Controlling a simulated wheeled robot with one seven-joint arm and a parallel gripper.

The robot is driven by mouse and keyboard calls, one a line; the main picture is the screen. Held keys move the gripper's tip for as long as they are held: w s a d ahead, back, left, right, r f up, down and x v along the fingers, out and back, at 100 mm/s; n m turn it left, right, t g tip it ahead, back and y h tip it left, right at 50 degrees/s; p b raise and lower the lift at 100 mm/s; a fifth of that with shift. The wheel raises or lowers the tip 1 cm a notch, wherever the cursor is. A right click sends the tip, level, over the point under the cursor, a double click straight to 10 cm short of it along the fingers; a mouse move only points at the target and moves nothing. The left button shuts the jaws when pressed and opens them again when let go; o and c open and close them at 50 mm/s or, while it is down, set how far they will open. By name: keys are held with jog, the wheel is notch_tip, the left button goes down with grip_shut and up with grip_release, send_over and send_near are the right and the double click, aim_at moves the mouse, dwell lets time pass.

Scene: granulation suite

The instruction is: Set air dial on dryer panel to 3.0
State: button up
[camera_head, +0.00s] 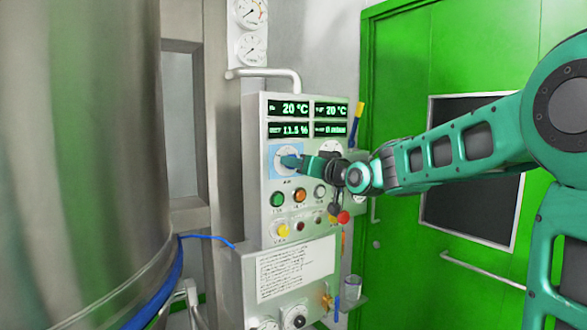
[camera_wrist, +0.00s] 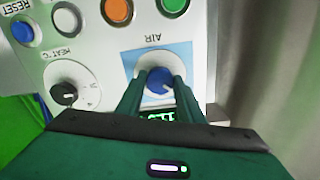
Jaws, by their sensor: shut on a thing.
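The dryer panel (camera_head: 263,215) is a light grey box with green-lit displays above its dials. The air dial (camera_wrist: 158,79) has a blue knob on a white disc with a light blue backing, labelled AIR; it also shows in the head view (camera_head: 283,153). My gripper (camera_wrist: 157,86) is shut on the blue knob, one finger on each side. In the head view my gripper (camera_head: 298,161) reaches the knob from the right. The fingers and hand hide part of the knob and disc. I cannot read the dial's setting.
The heat dial (camera_wrist: 64,94), with a black knob, sits close beside my fingers. Below the air dial are green (camera_head: 278,199) and orange (camera_head: 299,195) buttons and a red knob (camera_head: 343,217). A large steel vessel (camera_head: 80,150) stands left; a green door (camera_head: 400,70) is behind my arm.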

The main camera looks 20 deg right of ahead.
jog(key=m, duration=2.1)
jog(key=shift+d+f, duration=0.25)
jog(key=shift+f, duration=0.05)
dwell(0.4)
jog(key=o, duration=1.1)
jog(key=shift+c, duration=0.2)
jog(key=shift+a+r, duration=0.1)
jog(key=shift+s+r, duration=0.1)
